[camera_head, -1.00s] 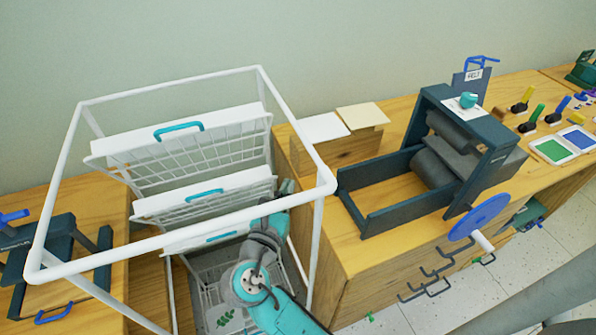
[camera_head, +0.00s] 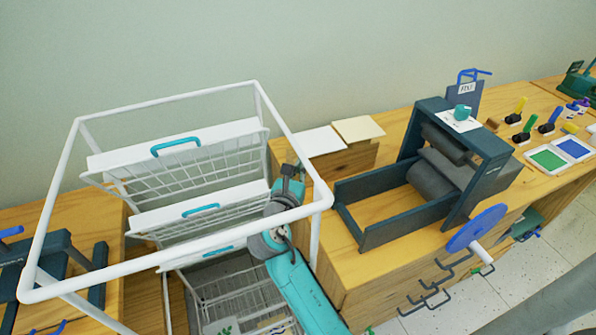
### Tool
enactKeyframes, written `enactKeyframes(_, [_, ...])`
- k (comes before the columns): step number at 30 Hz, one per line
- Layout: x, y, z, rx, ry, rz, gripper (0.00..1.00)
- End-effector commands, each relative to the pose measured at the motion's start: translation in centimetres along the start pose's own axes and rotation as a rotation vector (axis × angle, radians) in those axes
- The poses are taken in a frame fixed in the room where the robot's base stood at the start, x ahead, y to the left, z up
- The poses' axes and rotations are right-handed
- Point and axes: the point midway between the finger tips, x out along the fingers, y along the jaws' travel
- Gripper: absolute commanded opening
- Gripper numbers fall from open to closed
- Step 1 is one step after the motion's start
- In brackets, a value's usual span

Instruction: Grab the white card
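The white card (camera_head: 317,141) lies flat on the left part of a wooden block (camera_head: 343,163) on the wooden counter. A cream card (camera_head: 358,129) lies beside it on the right. My gripper (camera_head: 291,172) is dark and small in view, just left of and nearer than the white card, by the right side of the white wire rack. I see nothing held in it, but its fingers are too small and dark to tell open from shut.
The white rack (camera_head: 60,205) with its top rails and several wire baskets stands at the left, close around my arm. A dark press (camera_head: 408,226) with a blue wheel (camera_head: 477,229) stands right of the block. Counter between rack and press is narrow.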

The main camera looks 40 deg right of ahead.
Motion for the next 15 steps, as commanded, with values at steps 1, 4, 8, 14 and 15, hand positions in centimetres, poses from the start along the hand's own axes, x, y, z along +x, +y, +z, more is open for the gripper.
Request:
enactKeyframes(1, [0.0,0.0,0.0,0.000,0.000,0.000,0.00])
enactKeyframes(4, [0.0,0.0,0.0,0.000,0.000,0.000,0.00])
enactKeyframes(8, [0.0,0.0,0.0,0.000,0.000,0.000,0.00])
enactKeyframes(14, [1.6,0.0,0.1,0.001,-0.001,-0.001,0.00])
enactKeyframes(15, [1.8,0.0,0.1,0.001,0.000,-0.001,0.00])
